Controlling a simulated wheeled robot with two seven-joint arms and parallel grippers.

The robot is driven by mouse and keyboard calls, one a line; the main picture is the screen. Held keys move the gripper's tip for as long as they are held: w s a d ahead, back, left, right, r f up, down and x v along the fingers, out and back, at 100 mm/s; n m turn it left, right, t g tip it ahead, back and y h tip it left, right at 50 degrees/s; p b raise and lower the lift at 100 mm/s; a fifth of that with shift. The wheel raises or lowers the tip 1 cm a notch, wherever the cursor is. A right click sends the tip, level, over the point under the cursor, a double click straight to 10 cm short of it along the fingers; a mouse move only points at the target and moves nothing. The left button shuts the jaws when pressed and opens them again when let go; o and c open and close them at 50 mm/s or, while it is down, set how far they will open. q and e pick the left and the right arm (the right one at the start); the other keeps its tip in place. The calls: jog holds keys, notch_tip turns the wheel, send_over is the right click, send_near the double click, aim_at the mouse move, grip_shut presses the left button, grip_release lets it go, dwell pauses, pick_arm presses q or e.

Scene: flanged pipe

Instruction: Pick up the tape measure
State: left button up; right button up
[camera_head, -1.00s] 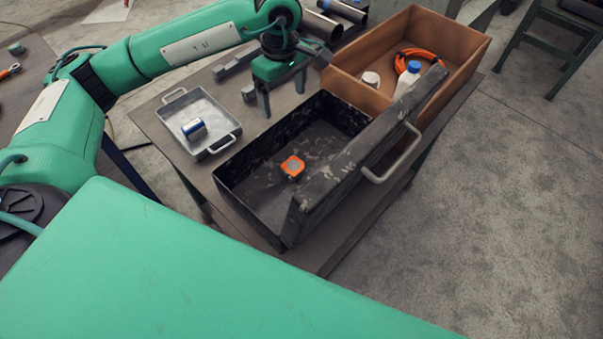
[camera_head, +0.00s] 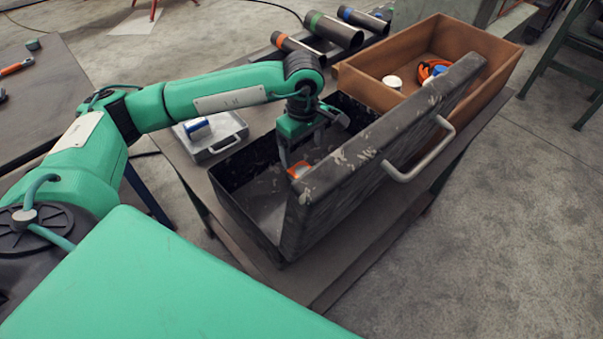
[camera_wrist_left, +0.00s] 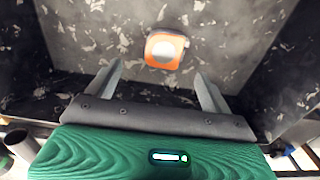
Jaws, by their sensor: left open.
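The orange tape measure (camera_head: 298,170) with a pale round face lies inside the black toolbox (camera_head: 244,206), partly hidden behind the toolbox's raised lid. In the left wrist view, the tape measure (camera_wrist_left: 166,49) sits just beyond the fingertips, a little right of the middle between them. My left gripper (camera_head: 301,158) reaches down into the toolbox above the tape measure. Its two fingers are apart and empty in the left wrist view (camera_wrist_left: 158,72). My right gripper is not in view.
The scuffed lid (camera_head: 380,140) with its metal handle (camera_head: 425,155) stands up along the right side. A grey tray (camera_head: 228,141) holding a blue-and-white can (camera_head: 197,129) is at left. A wooden box (camera_head: 500,72) and several pipes (camera_head: 333,29) are behind.

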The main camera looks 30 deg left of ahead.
aim_at(301, 171)
pick_arm(q)
notch_tip(301, 171, down, 2)
jog(key=shift+f, duration=0.2)
jog(key=shift+s+f+p, duration=0.1)
jog(key=shift+f+p, duration=0.25)
jog(key=shift+f, duration=0.15)
jog(key=f, duration=0.1)
jog(key=f+p, duration=0.1)
jog(key=f, duration=0.2)
jog(key=shift+s+f+p, duration=0.15)
jog(key=shift+s+p, duration=0.2)
jog(key=shift+p, duration=0.05)
jog(key=shift+f, duration=0.25)
jog(key=shift+d, duration=0.1)
jog(key=shift+c, duration=0.8)
jog(key=c, duration=1.1)
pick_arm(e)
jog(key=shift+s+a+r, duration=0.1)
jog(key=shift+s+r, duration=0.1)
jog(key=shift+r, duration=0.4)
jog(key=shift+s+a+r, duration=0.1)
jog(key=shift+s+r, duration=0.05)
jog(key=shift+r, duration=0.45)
